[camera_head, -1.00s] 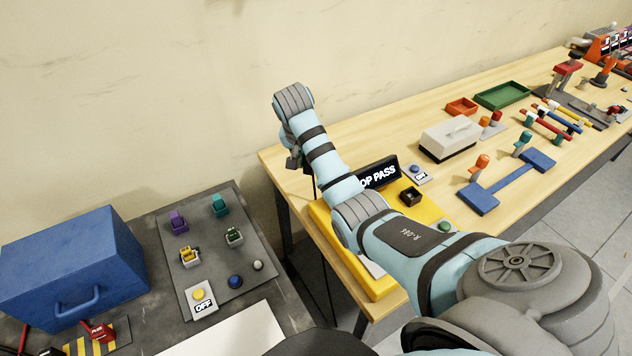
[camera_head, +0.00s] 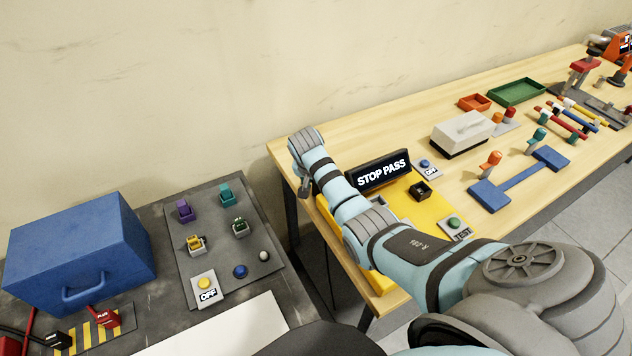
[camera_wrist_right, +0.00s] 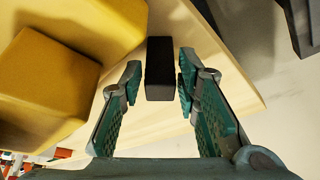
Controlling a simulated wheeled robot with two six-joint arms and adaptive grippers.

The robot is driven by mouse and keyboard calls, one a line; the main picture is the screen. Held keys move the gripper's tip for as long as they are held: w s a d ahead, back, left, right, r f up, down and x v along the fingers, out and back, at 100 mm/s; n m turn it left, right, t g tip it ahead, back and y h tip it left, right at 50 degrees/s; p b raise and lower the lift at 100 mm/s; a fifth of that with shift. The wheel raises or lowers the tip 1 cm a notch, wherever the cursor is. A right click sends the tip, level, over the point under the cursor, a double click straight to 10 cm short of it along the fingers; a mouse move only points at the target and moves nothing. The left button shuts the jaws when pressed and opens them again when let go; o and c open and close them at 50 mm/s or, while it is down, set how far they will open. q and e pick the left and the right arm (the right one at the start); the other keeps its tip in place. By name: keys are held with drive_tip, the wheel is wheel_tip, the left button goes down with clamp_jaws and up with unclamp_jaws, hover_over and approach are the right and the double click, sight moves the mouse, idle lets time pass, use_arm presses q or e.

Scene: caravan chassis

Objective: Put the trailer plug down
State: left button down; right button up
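In the right wrist view, a dark, box-shaped block (camera_wrist_right: 160,60) lies between the fingertips of my right gripper (camera_wrist_right: 160,82). Narrow gaps show on both sides of it, so the fingers look open around or just short of it. I cannot tell for sure that this block is the trailer plug. In the head view my right gripper (camera_head: 304,186) hangs at the left end of the wooden table, mostly hidden by my arm. No plug can be made out there. My left gripper is not in view.
The yellow board (camera_head: 432,208) carries a STOP PASS display (camera_head: 380,173), a black socket (camera_head: 421,191) and a green TEST button (camera_head: 454,222). A grey bench (camera_head: 140,325) with a blue box (camera_head: 85,248) and a switch panel (camera_head: 215,225) stands left, across a gap.

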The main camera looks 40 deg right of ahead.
drive_tip(key=p+v, duration=0.2)
drive_tip(key=v, duration=1)
idle(0.3)
